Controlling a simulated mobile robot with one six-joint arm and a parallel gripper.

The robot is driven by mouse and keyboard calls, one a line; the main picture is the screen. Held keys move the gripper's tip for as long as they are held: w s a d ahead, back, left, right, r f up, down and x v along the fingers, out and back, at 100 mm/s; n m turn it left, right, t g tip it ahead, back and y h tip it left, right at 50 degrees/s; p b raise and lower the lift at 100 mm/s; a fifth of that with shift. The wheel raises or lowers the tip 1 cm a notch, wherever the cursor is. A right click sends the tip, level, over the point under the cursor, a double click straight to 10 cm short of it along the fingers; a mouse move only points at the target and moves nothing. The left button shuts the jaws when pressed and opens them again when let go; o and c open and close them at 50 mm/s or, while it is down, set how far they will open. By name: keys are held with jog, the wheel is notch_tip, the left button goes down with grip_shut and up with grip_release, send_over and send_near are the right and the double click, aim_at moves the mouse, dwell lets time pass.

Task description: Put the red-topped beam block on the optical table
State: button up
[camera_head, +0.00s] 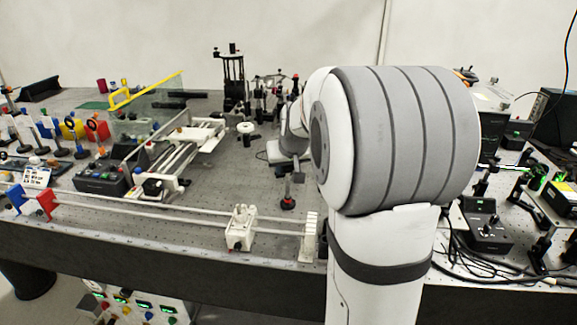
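The optical table (225,180) is a broad grey surface with a grid of holes. My gripper (286,182) points down over its middle, partly hidden by my own large arm joint. Just below the gripper is a small dark piece with red on it (287,203), perhaps the beam block. I cannot tell whether it touches the table or the gripper's fingers. A red-topped black post (295,80) also stands at the back among other optics. The fingers are too small to show whether they are open or shut.
A white rail with a carriage block (240,229) runs along the front edge. A linear stage (175,150) and several coloured optic mounts (72,128) stand to the left. Black control boxes (486,224) and cables are on the right. Bare table lies left of my gripper.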

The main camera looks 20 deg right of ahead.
jog(key=o, duration=0.5)
jog(key=shift+c, duration=0.2)
jog(key=shift+r+p, duration=0.25)
jog(key=shift+p, duration=0.05)
jog(key=v, duration=1.1)
jog(key=s+a+f+g, duration=0.1)
jog(key=s+a+f, duration=0.3)
jog(key=s, duration=0.3)
jog(key=s+a+f+n+g+y, duration=0.1)
jog(key=s+a+f, duration=0.4)
jog(key=s, duration=0.2)
jog(key=s+a+f+n+g, duration=0.1)
jog(key=s+a+f+g, duration=0.1)
jog(key=s+a+f, duration=0.2)
jog(key=s+a, duration=0.1)
jog(key=s, duration=0.2)
jog(key=shift+f, duration=0.35)
